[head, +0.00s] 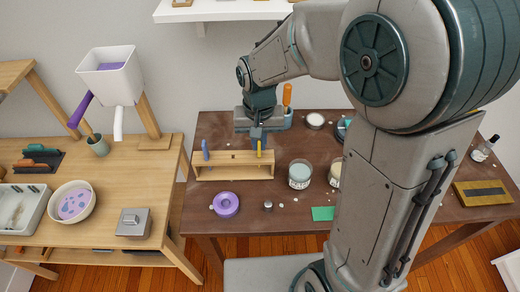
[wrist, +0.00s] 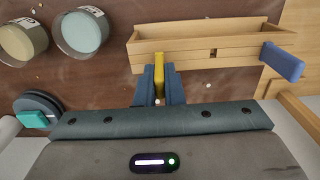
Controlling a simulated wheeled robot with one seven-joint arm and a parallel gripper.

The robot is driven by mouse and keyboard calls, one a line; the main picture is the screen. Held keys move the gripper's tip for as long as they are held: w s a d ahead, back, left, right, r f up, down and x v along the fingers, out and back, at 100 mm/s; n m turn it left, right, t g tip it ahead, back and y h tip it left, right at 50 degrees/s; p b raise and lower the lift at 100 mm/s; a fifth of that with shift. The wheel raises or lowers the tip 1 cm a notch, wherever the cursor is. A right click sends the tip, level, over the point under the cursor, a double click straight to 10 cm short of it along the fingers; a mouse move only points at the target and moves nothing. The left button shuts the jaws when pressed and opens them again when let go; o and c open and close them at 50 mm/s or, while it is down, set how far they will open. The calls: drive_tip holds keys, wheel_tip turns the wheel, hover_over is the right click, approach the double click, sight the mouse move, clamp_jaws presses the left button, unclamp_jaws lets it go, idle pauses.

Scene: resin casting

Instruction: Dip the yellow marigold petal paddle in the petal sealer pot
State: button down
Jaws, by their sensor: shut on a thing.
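The yellow paddle (head: 259,148) stands at the wooden rack (head: 234,157), toward its right end in the head view. My gripper (head: 257,137) points down from above and is shut on the upper end of the yellow paddle. In the wrist view the yellow paddle (wrist: 159,62) shows between the two blue-grey fingers (wrist: 160,78), beside the rack (wrist: 205,58). The paddle's lower end is hidden. A glass pot with pale blue-green contents (head: 300,174) stands right of the rack, and a cream-coloured pot (head: 335,175) is partly behind my arm. I cannot tell which holds petal sealer.
A blue paddle (head: 205,149) stands at the rack's left end. A purple ring-shaped item (head: 226,204) lies in front of the rack, beside a small metal piece (head: 268,206). A green block (head: 322,213) lies near the front edge. An orange-handled tool (head: 287,95) stands behind.

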drive_tip(key=shift+r, duration=0.1)
wheel_tip(320, 180, up, 8)
drive_tip(key=p, duration=0.5)
drive_tip(key=shift+f+p, duration=0.25)
drive_tip(key=shift+p, duration=0.15)
drive_tip(key=shift+f, duration=0.1)
idle(0.9)
